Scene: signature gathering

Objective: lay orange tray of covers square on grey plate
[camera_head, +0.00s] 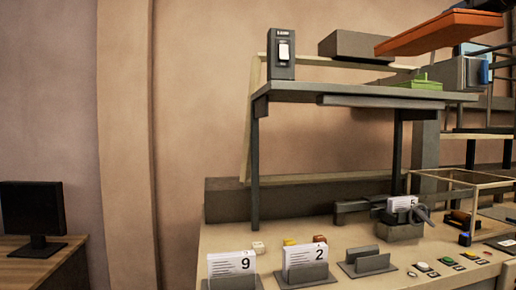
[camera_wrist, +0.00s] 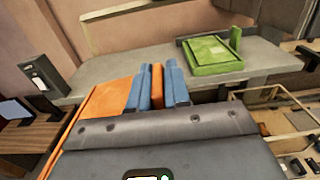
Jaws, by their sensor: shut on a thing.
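The orange tray (camera_head: 440,31) is raised at the upper right of the head view, above the right part of the grey shelf and apart from it. In the wrist view the orange tray (camera_wrist: 92,112) shows left of the fingers, partly hidden by my gripper's body. My gripper (camera_wrist: 156,72) has blue fingers shut on an upright orange grip of the tray. The covers in it cannot be made out. A thin grey slab (camera_head: 380,102) shows at the shelf's front edge; I cannot tell whether it is the grey plate.
The green tray (camera_wrist: 210,54) also shows in the wrist view. Below, a bench holds card holders (camera_head: 232,279) and a clear case (camera_head: 460,178). Shelf space between switch box and green tray is bare.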

